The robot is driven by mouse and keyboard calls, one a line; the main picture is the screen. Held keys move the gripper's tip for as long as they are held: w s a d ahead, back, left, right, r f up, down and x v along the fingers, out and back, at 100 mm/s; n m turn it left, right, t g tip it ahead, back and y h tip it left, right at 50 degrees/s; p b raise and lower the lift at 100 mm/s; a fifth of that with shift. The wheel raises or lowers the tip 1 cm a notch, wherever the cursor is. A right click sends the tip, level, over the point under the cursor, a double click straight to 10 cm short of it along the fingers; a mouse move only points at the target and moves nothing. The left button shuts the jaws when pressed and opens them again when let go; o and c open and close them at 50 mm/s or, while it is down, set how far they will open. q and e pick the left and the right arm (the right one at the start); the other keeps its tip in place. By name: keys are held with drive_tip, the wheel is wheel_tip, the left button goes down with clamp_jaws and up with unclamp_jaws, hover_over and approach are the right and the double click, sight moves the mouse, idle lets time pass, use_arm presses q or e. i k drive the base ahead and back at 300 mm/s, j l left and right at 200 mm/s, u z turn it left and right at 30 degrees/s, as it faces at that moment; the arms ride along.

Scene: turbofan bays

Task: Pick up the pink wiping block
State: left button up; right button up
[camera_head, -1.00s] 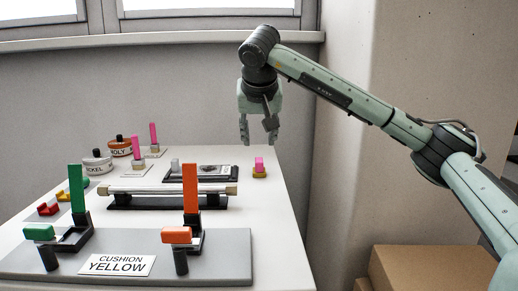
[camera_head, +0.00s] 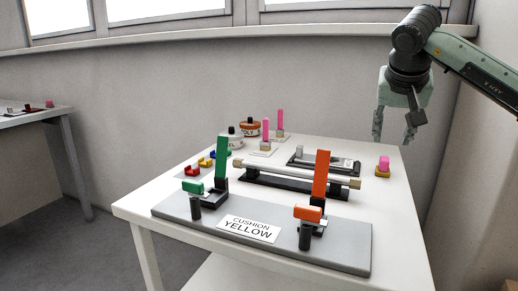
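The pink wiping block (camera_head: 383,160) is a small pink piece on a yellow-brown base, standing at the right side of the white table. My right gripper (camera_head: 393,139) comes in from the upper right and points down. Its two fingers are apart with nothing between them. The fingertips hang above and slightly right of the block in the picture, with no visible contact. My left gripper is not in view.
A grey board (camera_head: 340,257) at the table's front carries a green lever (camera_head: 221,160), an orange lever (camera_head: 321,174) and a CUSHION YELLOW label (camera_head: 248,229). A roller (camera_head: 295,173) and dark tray (camera_head: 312,165) lie left of the block.

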sight(383, 170)
drive_tip(key=k+j, duration=0.65)
drive_tip(key=k, duration=0.15)
